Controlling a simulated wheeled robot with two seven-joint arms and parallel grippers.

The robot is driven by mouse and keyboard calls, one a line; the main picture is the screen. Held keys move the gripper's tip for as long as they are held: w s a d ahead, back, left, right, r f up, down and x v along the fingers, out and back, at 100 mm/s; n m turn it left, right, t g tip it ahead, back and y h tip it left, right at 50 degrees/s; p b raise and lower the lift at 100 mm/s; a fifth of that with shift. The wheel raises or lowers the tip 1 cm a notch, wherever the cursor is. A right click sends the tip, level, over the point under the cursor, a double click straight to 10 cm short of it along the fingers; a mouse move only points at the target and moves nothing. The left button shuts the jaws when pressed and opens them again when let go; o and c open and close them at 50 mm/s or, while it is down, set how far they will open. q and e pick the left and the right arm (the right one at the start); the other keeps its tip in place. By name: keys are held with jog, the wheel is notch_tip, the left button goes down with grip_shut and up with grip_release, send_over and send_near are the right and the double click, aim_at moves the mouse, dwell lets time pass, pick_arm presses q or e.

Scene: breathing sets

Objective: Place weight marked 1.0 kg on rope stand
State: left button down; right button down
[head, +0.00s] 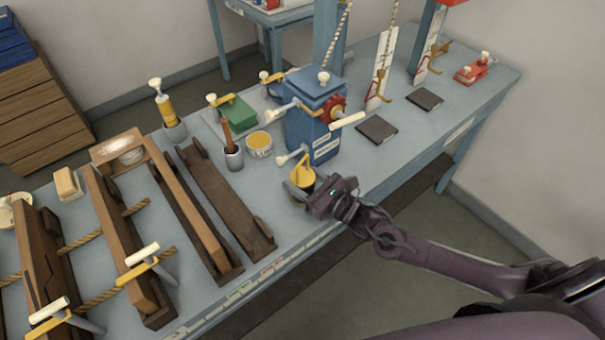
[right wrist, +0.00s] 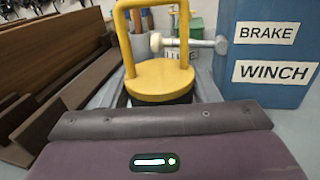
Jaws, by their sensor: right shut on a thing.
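A weight with a yellow top and a tall yellow loop handle (head: 303,172) is at the bench's front edge, beside the blue winch box (head: 312,125). It also shows in the right wrist view (right wrist: 160,78); its lower part is dark and mostly hidden. No mass marking is readable on it. My right gripper (head: 305,189) is shut on this weight, which stands upright; I cannot tell if it touches the bench. My left gripper is not in view.
The blue box carries cranks and a red knob (head: 333,107). Wooden beams (head: 225,195) and ropes fill the bench's left side. A yellow-topped tin (head: 259,145) and a grey cup (head: 233,157) stand left of the box. Bare bench lies around the pads.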

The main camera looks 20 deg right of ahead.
jog(key=shift+r, duration=0.15)
jog(key=c, duration=0.5)
grip_release()
jog(key=shift+f, duration=0.2)
jog(key=shift+s, duration=0.1)
jog(key=shift+r, duration=0.25)
jog(key=b+v, duration=0.2)
jog(key=v, duration=1)
jog(key=shift+b, duration=0.3)
jog(key=shift+f, duration=0.15)
